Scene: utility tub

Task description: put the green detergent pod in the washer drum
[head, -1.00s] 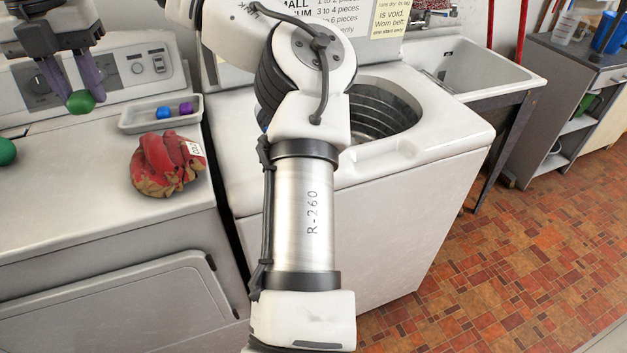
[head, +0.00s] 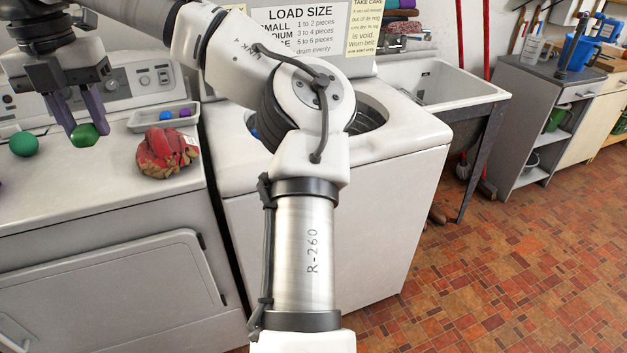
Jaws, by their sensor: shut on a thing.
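The green detergent pod (head: 85,136) is between the tips of my gripper (head: 86,128) at the upper left of the head view. A bit of something blue (head: 251,124) shows at the left of the opening, mostly hidden by my arm.
A green ball (head: 24,144) and a red and tan cloth bundle (head: 166,152) lie on the dryer top (head: 110,195). Behind is a grey tray (head: 140,121) with blue and purple pods. A utility sink (head: 450,82) stands right of the washer; tiled floor is clear in front.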

